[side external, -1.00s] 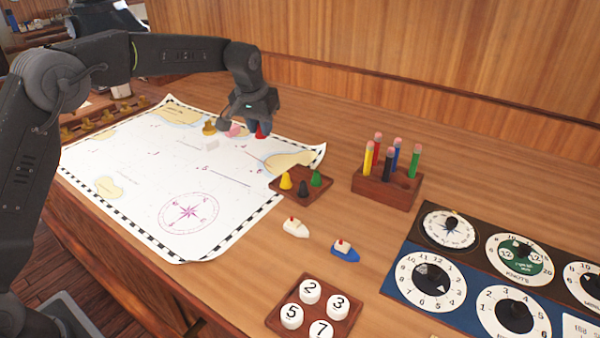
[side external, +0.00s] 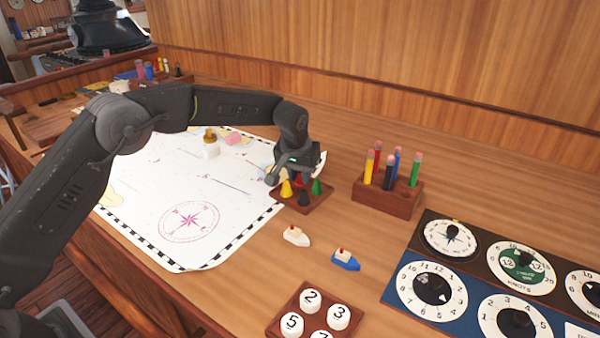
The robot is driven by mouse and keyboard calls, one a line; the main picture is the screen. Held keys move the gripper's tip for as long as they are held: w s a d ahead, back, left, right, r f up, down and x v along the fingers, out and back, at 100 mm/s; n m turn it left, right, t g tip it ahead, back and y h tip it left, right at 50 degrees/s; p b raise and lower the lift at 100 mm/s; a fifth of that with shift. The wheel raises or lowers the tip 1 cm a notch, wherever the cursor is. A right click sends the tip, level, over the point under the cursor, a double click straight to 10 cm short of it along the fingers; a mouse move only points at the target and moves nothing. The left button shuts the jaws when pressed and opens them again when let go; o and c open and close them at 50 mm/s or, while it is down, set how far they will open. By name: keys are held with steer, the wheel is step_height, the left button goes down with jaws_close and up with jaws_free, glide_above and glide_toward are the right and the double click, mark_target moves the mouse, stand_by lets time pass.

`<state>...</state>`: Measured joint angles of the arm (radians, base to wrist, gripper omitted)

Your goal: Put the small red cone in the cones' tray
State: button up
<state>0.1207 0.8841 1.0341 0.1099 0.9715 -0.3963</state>
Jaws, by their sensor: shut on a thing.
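The small red cone (side external: 300,179) is in my gripper (side external: 299,174), which is shut on it. My gripper is over the back part of the cones' tray (side external: 281,197), a small brown wooden tray. A yellow cone (side external: 286,189), a black cone (side external: 304,198) and a green cone (side external: 317,187) stand in the tray. The red cone is partly hidden by my gripper, and I cannot tell whether its base touches the tray.
A wooden pencil holder (side external: 388,200) with several pencils stands right of the tray. A white toy boat (side external: 296,236) and a blue toy boat (side external: 345,260) lie in front. A chart (side external: 160,225) lies left. A tray of number discs (side external: 283,325) and a dial panel (side external: 395,290) are nearer.

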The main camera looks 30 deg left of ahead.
steer(key=o, duration=0.6)
steer(key=shift+f, duration=0.1)
steer(key=v, duration=1.2)
steer(key=shift+r, duration=0.2)
steer(key=s+a+r+m+t, duration=0.1)
steer(key=s+a+r, duration=0.1)
steer(key=s+r, duration=0.5)
steer(key=s+a+r, duration=0.2)
steer(key=s+a, duration=0.1)
steer(key=s, duration=0.8)
steer(key=shift+m+t+h, duration=0.3)
steer(key=shift+m+t, duration=0.5)
steer(key=s+f, duration=0.2)
steer(key=s, duration=0.4)
steer(key=s+a+f, duration=0.1)
steer(key=s+f, duration=0.1)
steer(key=s, duration=0.5)
steer(key=s+f, duration=0.2)
steer(key=s, duration=0.4)
steer(key=shift+s+a+f, duration=0.2)
steer(key=shift+s, duration=0.05)
